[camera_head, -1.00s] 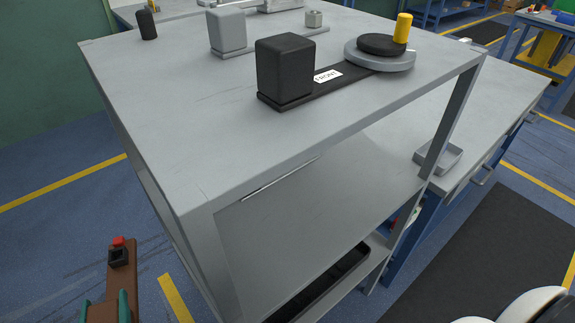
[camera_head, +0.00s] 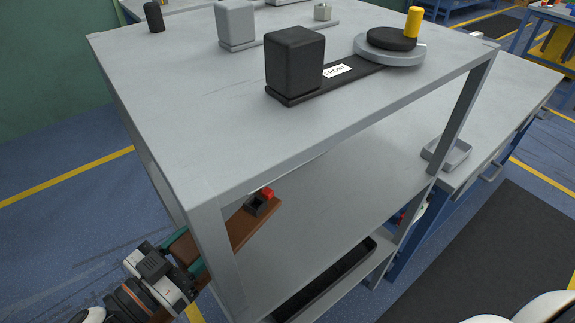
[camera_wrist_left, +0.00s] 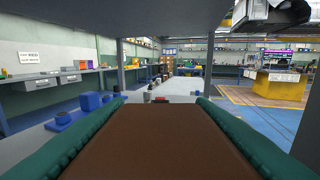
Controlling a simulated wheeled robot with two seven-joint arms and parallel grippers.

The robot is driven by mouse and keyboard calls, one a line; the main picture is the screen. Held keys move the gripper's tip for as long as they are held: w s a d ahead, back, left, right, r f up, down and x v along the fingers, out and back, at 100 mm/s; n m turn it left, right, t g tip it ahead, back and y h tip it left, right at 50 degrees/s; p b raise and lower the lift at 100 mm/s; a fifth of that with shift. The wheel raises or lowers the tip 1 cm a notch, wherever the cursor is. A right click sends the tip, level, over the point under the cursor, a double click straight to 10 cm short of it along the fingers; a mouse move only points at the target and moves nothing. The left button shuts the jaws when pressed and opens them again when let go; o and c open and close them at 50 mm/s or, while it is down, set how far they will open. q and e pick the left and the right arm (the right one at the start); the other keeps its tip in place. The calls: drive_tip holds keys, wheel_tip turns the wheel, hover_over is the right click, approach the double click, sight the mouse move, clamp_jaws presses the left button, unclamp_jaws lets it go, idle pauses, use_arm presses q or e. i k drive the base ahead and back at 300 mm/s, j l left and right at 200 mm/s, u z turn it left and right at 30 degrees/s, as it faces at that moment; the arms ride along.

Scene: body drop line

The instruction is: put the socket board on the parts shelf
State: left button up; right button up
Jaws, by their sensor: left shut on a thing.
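The socket board is a brown plank (camera_head: 238,229) with a black socket block and a red piece at its far end. My left gripper (camera_head: 190,251) is shut on its near end, with green fingers on either side. The board's far part reaches past the front-left post into the opening under the grey rack's top. It looks above the middle shelf (camera_head: 330,205); I cannot tell whether it touches. In the left wrist view the brown board (camera_wrist_left: 155,145) fills the space between the green fingers. Part of the board is hidden behind the post. My right gripper is not in view.
The rack's top (camera_head: 200,120) carries a black block (camera_head: 295,60), a grey block and a round disc with a yellow peg. A black tray (camera_head: 325,275) lies on the lower shelf. A small grey tray (camera_head: 450,152) sits on the bench at right. The middle shelf looks bare.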

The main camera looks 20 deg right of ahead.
sight(333, 206)
drive_tip(key=i+l, duration=0.1)
drive_tip(key=l, duration=0.35)
drive_tip(key=i+l, duration=0.1)
drive_tip(key=l, duration=0.4)
drive_tip(key=i+l, duration=0.1)
drive_tip(key=l, duration=0.35)
